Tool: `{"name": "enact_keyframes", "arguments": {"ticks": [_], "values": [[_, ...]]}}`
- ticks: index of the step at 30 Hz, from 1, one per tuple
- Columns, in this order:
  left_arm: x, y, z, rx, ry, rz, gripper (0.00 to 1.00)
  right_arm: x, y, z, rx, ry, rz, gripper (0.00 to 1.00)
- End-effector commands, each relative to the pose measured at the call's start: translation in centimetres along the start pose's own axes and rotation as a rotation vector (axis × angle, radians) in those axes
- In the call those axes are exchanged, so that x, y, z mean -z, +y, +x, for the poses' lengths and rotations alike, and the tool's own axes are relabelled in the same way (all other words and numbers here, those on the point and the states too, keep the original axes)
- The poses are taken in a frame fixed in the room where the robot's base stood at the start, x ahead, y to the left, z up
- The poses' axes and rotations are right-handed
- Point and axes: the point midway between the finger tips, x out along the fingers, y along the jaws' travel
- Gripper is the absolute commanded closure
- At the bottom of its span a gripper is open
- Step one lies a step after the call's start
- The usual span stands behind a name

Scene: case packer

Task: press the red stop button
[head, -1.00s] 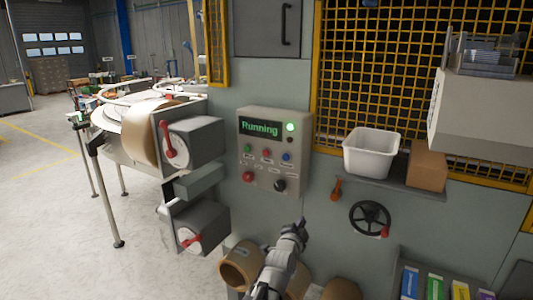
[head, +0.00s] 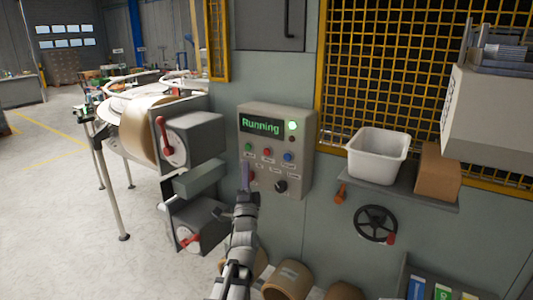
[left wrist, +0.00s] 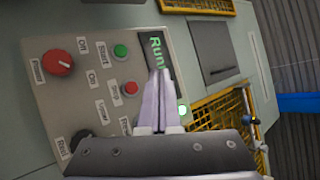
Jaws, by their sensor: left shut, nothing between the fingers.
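The red stop button (head: 267,152) is the small middle one in the upper button row of a grey control panel (head: 303,160). In the left wrist view the stop button (left wrist: 130,88) has a label beside it that seems to read "Stop". My left gripper (head: 245,168) is shut and empty, its fingers upright in front of the panel's lower left. In the head view its tips are below and left of the stop button. In the left wrist view its fingertips (left wrist: 160,72) overlap the screen, beside the button. Contact cannot be seen. My right gripper is not in view.
A green button (head: 248,146) and a blue button (head: 288,157) flank the stop button. A larger red knob (left wrist: 57,62) and a black knob (head: 280,186) sit lower. The screen (head: 261,126) reads "Running", beside a lit green lamp (head: 292,126). A shelf with a white bin (head: 378,155) stands right.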

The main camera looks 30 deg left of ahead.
Motion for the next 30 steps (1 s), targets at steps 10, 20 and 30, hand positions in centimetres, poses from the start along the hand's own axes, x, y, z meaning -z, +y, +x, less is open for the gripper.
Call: {"name": "enact_keyframes", "arguments": {"ticks": [10,20,30], "values": [[0.7,0.8,1.1,-0.002,0.002,-0.002,1.0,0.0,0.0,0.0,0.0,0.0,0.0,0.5],[3.0,3.1,4.2,-0.002,0.002,-0.003,1.0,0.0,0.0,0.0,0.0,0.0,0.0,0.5],[4.4,4.4,6.0,-0.002,0.001,-0.002,1.0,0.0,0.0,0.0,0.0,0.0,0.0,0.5]]}}
